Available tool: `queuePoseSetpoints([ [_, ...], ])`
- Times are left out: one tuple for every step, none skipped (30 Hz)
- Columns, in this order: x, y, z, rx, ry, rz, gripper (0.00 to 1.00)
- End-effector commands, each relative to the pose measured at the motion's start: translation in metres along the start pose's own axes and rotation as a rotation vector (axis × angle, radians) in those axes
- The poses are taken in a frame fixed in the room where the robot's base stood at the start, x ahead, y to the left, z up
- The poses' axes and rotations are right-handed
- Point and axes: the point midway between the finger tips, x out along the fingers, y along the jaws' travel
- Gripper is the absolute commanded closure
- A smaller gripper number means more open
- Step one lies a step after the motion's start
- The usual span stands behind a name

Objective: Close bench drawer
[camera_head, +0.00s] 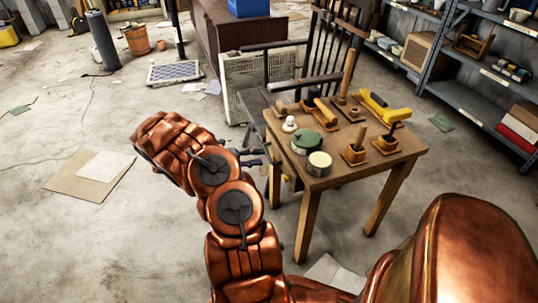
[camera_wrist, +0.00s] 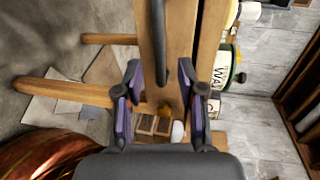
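The small wooden bench (camera_head: 335,178) stands right of my arm in the head view, with its legs (camera_wrist: 62,92) to the left in the wrist view. A wooden drawer front (camera_wrist: 148,30) with a dark bar handle (camera_wrist: 160,45) runs up the middle of the wrist view. My gripper (camera_wrist: 158,82) is open, with its purple-faced fingers spread on either side of the lower handle end and no visible grip on it. In the head view my gripper (camera_head: 252,160) is at the bench's left side. How far the drawer stands out is unclear; the head view hides its front.
The bench top carries a green-lidded can (camera_head: 307,142), a pale tin (camera_head: 319,164) and several wooden-handled tools. A dark chair (camera_head: 315,50) stands behind it. Metal shelves (camera_head: 475,95) are at the right.

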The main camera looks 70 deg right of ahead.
Motion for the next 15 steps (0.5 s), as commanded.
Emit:
queuePoseSetpoints([
  [0.008, 0.001, -0.001, 0.001, 0.003, 0.000, 0.61],
  [0.013, 0.001, -0.001, 0.001, 0.003, 0.001, 0.61],
  [0.018, 0.001, -0.001, 0.001, 0.002, 0.001, 0.61],
  [0.021, 0.001, -0.001, 0.000, 0.002, 0.001, 0.61],
  [0.025, 0.001, -0.001, 0.000, 0.001, 0.000, 0.61],
  [0.029, 0.001, 0.000, 0.000, 0.000, 0.000, 0.61],
  [0.032, 0.001, 0.000, 0.000, 0.000, -0.001, 0.61],
  [0.034, 0.001, 0.000, 0.001, -0.001, -0.001, 0.61],
  [0.038, 0.001, 0.000, 0.001, 0.000, -0.001, 0.61],
  [0.040, 0.001, 0.000, 0.001, 0.000, -0.001, 0.61],
  [0.041, 0.000, 0.000, 0.001, -0.001, -0.001, 0.61],
  [0.043, 0.000, 0.000, 0.001, -0.001, -0.001, 0.61],
  [0.044, 0.000, 0.000, 0.001, -0.001, -0.001, 0.61],
  [0.045, 0.000, 0.000, 0.001, -0.001, -0.001, 0.61],
  [0.046, 0.000, 0.000, 0.001, -0.001, -0.001, 0.61],
])
